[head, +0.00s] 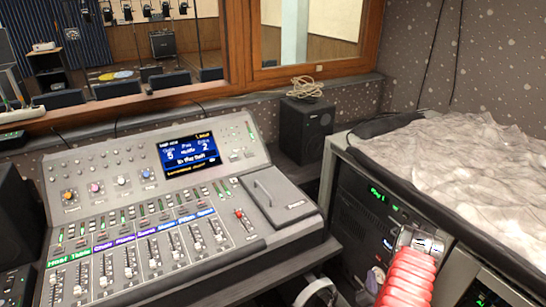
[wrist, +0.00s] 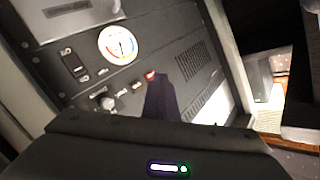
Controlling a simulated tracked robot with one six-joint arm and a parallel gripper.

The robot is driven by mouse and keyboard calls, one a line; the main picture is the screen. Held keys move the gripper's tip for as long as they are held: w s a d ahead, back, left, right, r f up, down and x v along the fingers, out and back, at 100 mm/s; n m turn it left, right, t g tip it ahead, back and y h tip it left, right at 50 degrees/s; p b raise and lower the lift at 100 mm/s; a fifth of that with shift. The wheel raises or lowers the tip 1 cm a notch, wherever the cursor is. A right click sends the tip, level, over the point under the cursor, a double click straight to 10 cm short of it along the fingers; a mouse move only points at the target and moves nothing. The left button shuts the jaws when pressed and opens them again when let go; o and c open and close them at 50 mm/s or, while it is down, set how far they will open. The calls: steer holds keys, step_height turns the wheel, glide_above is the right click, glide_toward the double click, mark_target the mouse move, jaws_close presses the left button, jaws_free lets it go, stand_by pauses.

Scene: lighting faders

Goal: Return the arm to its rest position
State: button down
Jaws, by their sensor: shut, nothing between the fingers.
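My gripper (wrist: 160,97) shows in the wrist view as a dark, narrow shape with its fingers together and nothing held. It points at a dark equipment panel (wrist: 100,75); I cannot tell whether it touches the panel. In the head view, a red ribbed part of my arm (head: 407,280) with a pale joint stands at the lower right, in front of the equipment rack (head: 352,215). My fingertips cannot be made out there. The lighting console (head: 170,225), with its rows of faders and a lit screen (head: 188,157), is to the left, apart from the arm.
A black speaker (head: 305,128) with a coiled cable (head: 306,87) on it stands behind the console. A crumpled pale cover (head: 450,165) lies on top of the rack. In the wrist view, the panel has a round gauge (wrist: 118,45) and vents.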

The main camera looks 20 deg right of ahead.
steer(key=s+a+f+n+g+y, duration=0.3)
steer(key=s+a+f+g+y, duration=0.35)
steer(key=f, duration=0.45)
steer(key=a+r+n+g+y, duration=0.1)
steer(key=a+r+n+g, duration=0.1)
steer(key=a+r, duration=0.6)
steer(key=w+a+r+n+g+y, duration=0.1)
steer(key=a+r+n+g, duration=0.15)
steer(key=r, duration=1.05)
steer(key=a+r+n+g+y, duration=0.1)
steer(key=a+r, duration=0.5)
steer(key=r, duration=0.4)
steer(key=s+a+r+n+t, duration=0.2)
steer(key=s+a+r+n, duration=0.1)
steer(key=a+r, duration=0.9)
steer(key=s+a+r+n+t, duration=0.2)
steer(key=s+a+r+n, duration=0.1)
steer(key=a+r, duration=0.9)
step_height(320, 180, up, 6)
steer(key=shift+s+a+f+n+t+y, duration=0.15)
steer(key=shift+s+a+n+t+y, duration=0.05)
steer(key=shift+s+n+t+y, duration=0.2)
